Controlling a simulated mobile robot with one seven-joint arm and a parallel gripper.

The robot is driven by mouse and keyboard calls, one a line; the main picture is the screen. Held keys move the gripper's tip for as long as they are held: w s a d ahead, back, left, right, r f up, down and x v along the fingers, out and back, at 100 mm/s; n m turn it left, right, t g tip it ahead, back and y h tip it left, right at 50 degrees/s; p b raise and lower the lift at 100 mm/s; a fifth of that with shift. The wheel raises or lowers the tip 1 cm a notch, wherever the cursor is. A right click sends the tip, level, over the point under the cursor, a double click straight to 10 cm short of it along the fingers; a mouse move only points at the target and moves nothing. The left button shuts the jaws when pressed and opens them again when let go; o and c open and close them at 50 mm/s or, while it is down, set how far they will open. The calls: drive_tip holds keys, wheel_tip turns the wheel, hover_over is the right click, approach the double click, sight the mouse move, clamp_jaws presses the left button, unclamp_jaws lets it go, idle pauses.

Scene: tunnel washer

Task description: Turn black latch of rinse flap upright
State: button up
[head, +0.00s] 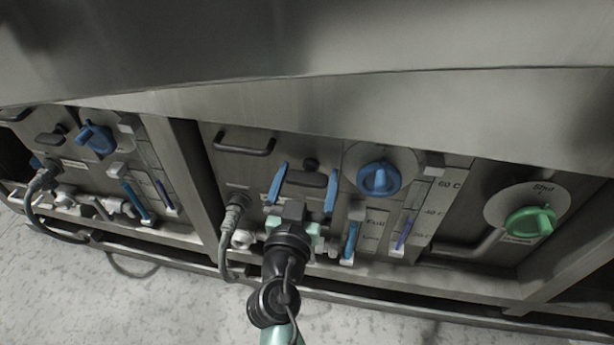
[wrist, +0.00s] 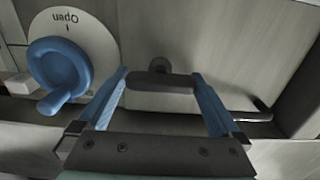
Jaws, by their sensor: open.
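The black latch (head: 307,179) is a short dark bar lying roughly level on the grey flap panel of the middle bay, below a small round dark knob (head: 311,163). It also shows level in the wrist view (wrist: 160,83). My gripper (head: 308,168) is open, its two blue fingers standing one at each end of the latch. In the wrist view my gripper (wrist: 160,73) has the fingers on both sides of the latch, with the left fingertip very near its end. I cannot tell whether either finger touches it.
A blue rotary knob (head: 379,179) sits close right of my gripper, with blue gauge tubes (head: 352,240) below. A black bar handle (head: 244,142) and a cable plug (head: 235,204) are at left. A green knob (head: 530,221) is farther right. A steel overhang (head: 330,110) lies above.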

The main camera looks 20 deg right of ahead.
drive_tip(key=shift+c, duration=0.2)
drive_tip(key=c, duration=1)
drive_tip(key=n, duration=0.4)
drive_tip(key=shift+a+n, duration=0.1)
drive_tip(key=shift+n, duration=0.3)
drive_tip(key=n, duration=0.4)
drive_tip(key=shift+n+p, duration=0.3)
drive_tip(key=shift+p, duration=0.05)
drive_tip(key=n+p, duration=0.1)
drive_tip(key=n, duration=0.3)
drive_tip(key=shift+f, duration=0.1)
drive_tip(key=shift+f+n+p, duration=0.1)
drive_tip(key=shift+n+p, duration=0.5)
drive_tip(key=shift+n, duration=1.6)
